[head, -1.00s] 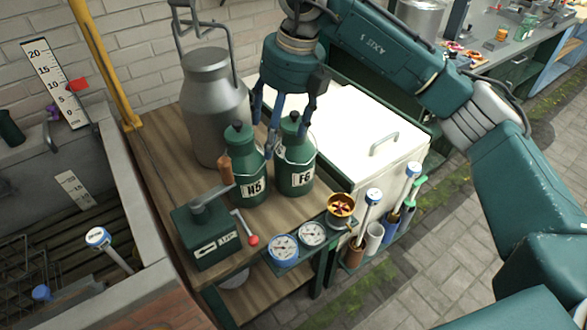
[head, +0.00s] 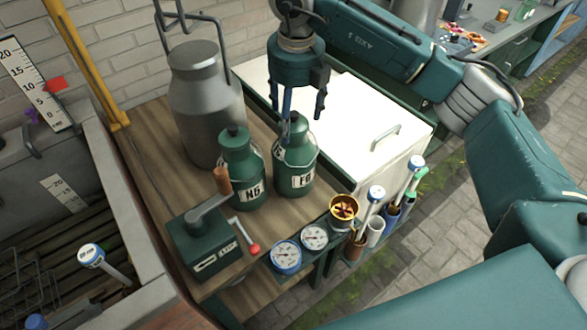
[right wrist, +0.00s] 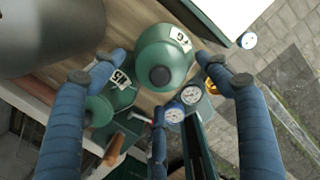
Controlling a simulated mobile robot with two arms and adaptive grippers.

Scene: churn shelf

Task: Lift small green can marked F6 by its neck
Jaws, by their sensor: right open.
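The small green can marked F6 (head: 295,170) stands upright on the wooden shelf top, with a dark cap and a white label. In the right wrist view it is seen from above (right wrist: 165,50). My right gripper (head: 298,110) is open and empty above it, its fingers pointing down around the cap's height. In the right wrist view my right gripper's fingers (right wrist: 170,85) are spread wide around the can, apart from it. I cannot tell whether any finger touches it. A similar green can marked N5 (head: 243,175) stands close on its left. My left gripper is not in view.
A big grey metal churn (head: 205,105) stands behind the cans. A green box with a crank (head: 205,245) is in front left, and gauges (head: 287,256) line the front edge. A white chest (head: 350,125) is behind right. A stone basin (head: 120,200) is left.

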